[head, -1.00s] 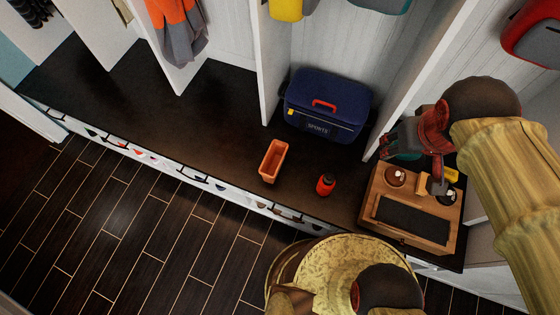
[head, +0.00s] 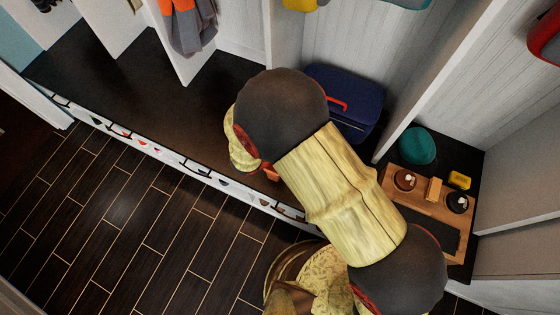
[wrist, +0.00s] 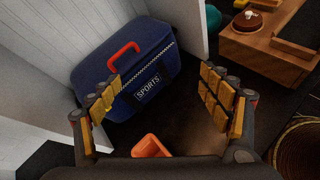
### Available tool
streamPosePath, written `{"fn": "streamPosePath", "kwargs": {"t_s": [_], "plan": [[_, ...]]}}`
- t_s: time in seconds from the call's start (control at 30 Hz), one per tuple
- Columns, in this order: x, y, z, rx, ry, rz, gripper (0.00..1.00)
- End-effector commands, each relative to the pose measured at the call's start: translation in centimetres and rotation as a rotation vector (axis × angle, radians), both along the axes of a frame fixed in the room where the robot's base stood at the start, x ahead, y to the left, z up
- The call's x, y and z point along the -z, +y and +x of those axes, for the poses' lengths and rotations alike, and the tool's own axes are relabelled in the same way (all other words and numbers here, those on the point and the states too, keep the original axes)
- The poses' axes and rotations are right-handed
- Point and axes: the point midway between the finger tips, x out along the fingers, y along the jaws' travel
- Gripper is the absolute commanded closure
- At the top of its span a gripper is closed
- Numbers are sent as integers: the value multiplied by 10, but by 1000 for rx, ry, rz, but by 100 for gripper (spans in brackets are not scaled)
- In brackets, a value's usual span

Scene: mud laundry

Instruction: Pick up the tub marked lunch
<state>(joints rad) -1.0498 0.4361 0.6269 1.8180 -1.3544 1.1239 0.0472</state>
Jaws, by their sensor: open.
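I can read no "lunch" mark in any view. An open orange tub (wrist: 150,146) stands on the dark bench, at the bottom of the wrist view, between and below my fingers; only a sliver of it (head: 270,173) shows in the head view, the rest hidden by my arm. A blue soft case (wrist: 122,70) with a red handle reads "SPORTS"; it also shows behind my arm in the head view (head: 358,95). My gripper (wrist: 165,90) is open with nothing between its fingers, pointing towards the case and tub. In the head view my arm mostly hides it.
White dividers (head: 445,70) separate the bays.

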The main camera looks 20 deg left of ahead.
Motion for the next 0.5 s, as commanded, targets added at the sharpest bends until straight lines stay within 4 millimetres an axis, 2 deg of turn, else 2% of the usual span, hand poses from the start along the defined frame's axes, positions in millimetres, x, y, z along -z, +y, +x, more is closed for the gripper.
{"fn": "streamPosePath", "kwargs": {"t_s": [0.03, 0.2, 0.33, 0.5], "plan": [[31, 20, -11, -102, 9, -61, 22], [106, 71, -46, -402, 15, -210, 22], [146, 93, -69, -559, 15, -281, 22], [170, 104, -83, -653, 16, -320, 22]]}}
